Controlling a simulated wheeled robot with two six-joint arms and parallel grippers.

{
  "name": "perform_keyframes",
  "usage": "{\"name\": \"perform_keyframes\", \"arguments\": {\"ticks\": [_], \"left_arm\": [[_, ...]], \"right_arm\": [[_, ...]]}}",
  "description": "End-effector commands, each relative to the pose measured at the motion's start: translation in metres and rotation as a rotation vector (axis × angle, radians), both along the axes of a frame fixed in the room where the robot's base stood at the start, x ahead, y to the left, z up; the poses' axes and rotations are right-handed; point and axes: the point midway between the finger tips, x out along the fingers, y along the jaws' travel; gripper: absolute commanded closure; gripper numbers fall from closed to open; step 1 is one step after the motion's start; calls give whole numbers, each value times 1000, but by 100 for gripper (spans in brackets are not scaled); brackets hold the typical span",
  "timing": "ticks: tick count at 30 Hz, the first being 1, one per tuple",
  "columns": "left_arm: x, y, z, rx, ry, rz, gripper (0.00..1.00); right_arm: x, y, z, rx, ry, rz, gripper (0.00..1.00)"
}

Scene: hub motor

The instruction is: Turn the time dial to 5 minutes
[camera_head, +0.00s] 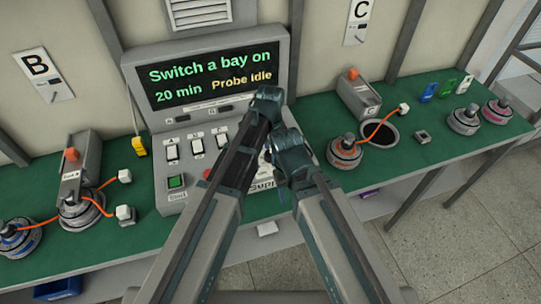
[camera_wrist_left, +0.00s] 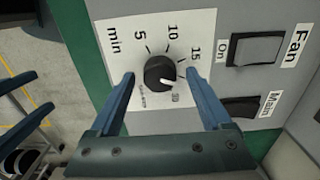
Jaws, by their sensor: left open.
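The time dial (camera_wrist_left: 160,72) is a round black knob with a white pointer on a white scale plate marked in minutes, in the left wrist view. Its pointer points down and right, near the 20 mark. My left gripper (camera_wrist_left: 160,73) is open, with one blue finger on each side of the knob. I cannot tell whether the fingers touch it. In the head view my arms cover the dial's part of the console (camera_head: 150,55). Its screen (camera_head: 215,75) reads "Switch a bay on", "20 min" and "Probe Idle". Whether my right gripper is open is unclear.
A Fan switch (camera_wrist_left: 256,50) and a Main switch (camera_wrist_left: 240,107) sit right of the dial. Wired hub motors (camera_head: 345,150) stand on the green bench (camera_head: 440,105) on both sides of the console.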

Motion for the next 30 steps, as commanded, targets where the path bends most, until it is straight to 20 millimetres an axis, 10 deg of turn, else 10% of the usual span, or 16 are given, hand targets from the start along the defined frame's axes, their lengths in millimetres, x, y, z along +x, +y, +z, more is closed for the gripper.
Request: {"name": "perform_keyframes", "arguments": {"ticks": [7, 21, 30], "left_arm": [[0, 0, 0, 0, 0, 0, 20], [0, 0, 0, 0, 0, 0, 100], [0, 0, 0, 0, 0, 49, 100]], "right_arm": [[0, 0, 0, 0, 0, 0, 50], [0, 0, 0, 0, 0, 0, 50], [0, 0, 0, 0, 0, 0, 50]]}}
